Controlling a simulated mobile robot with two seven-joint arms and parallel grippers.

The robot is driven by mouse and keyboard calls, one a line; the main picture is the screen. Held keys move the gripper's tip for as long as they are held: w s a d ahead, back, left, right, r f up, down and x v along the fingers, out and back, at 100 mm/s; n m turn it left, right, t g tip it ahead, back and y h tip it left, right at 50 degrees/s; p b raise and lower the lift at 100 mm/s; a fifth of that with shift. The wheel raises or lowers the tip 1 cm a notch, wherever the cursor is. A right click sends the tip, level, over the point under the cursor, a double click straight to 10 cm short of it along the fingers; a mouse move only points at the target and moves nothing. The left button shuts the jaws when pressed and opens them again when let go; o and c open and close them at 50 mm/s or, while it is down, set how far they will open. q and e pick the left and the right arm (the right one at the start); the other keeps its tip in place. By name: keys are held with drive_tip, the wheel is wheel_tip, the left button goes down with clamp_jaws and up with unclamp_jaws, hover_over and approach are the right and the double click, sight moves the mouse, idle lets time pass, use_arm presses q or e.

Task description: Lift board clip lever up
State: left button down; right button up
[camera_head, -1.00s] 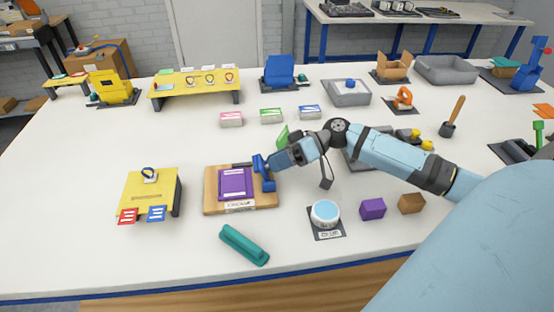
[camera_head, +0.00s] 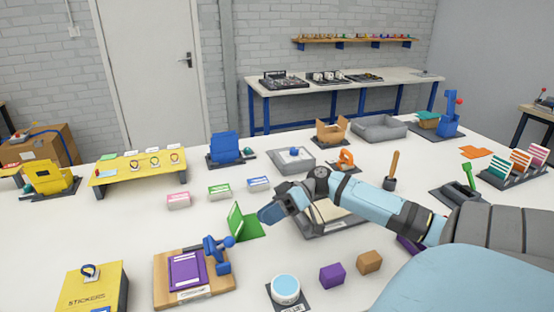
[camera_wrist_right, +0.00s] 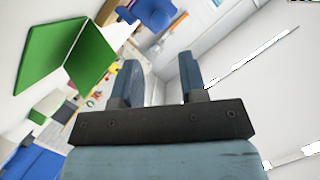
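The wooden board (camera_head: 164,297) lies at the front with a purple booklet (camera_head: 187,270) on it. The blue board clip (camera_head: 222,266) is at its right side. The clip's lever has a round knob (camera_head: 229,241) and stands above the board; its exact angle is hard to tell. My right gripper (camera_head: 266,214) is above and to the right of the clip, apart from it. In the right wrist view its two fingers (camera_wrist_right: 160,84) are spread with nothing between them, so it is open. My left gripper is not in view.
A green folded card (camera_head: 243,224) stands close beside my right gripper; it also shows in the right wrist view (camera_wrist_right: 65,52). A round blue-lidded tin (camera_head: 285,288), a purple block (camera_head: 332,276) and a brown block (camera_head: 369,263) stand right of the board. A yellow stickers box (camera_head: 92,290) is left.

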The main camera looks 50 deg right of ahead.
drive_tip(key=shift+v, duration=1.45)
drive_tip(key=shift+a+f, duration=0.1)
